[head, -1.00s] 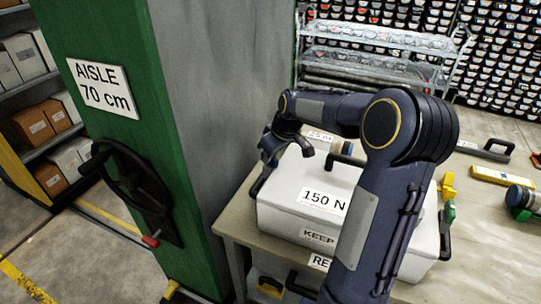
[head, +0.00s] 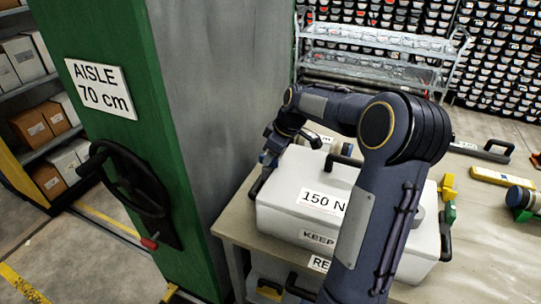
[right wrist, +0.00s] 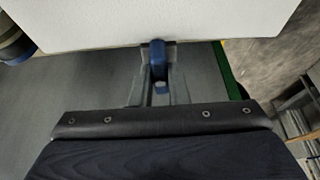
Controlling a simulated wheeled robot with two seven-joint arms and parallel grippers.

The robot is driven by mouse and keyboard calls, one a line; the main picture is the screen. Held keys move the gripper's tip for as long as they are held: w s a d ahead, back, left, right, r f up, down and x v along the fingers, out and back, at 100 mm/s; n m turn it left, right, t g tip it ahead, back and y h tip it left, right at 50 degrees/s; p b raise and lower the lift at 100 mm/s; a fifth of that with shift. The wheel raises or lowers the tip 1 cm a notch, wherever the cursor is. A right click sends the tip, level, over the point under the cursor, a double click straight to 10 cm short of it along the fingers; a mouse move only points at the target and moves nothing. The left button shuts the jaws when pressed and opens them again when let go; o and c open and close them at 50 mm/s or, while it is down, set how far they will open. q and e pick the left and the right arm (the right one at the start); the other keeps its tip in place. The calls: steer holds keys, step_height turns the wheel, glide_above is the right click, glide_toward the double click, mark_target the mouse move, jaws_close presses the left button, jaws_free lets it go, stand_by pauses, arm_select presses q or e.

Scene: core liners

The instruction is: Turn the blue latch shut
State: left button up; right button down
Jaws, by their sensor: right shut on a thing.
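A white lidded box (head: 290,222) labelled "150 N" stands on the bench, its lid down. My right arm reaches over it, and my right gripper (head: 268,157) is at the box's far left end, partly hidden by my own wrist. In the right wrist view the blue latch (right wrist: 158,60) stands against the edge of the white box (right wrist: 90,20). The fingers of my right gripper (right wrist: 156,92) are closed around the latch. The latch's exact angle is hard to tell. My left gripper is not in view.
A green latch (head: 450,212) and a yellow latch (head: 448,187) are at the box's right side. A wire rack (head: 375,50) is behind.

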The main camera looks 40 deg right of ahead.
steer(key=c, duration=1.4)
jaws_free()
steer(key=v, duration=0.7)
steer(key=shift+s+r+b, duration=0.2)
steer(key=shift+r+b, duration=0.15)
steer(key=shift+b, duration=0.05)
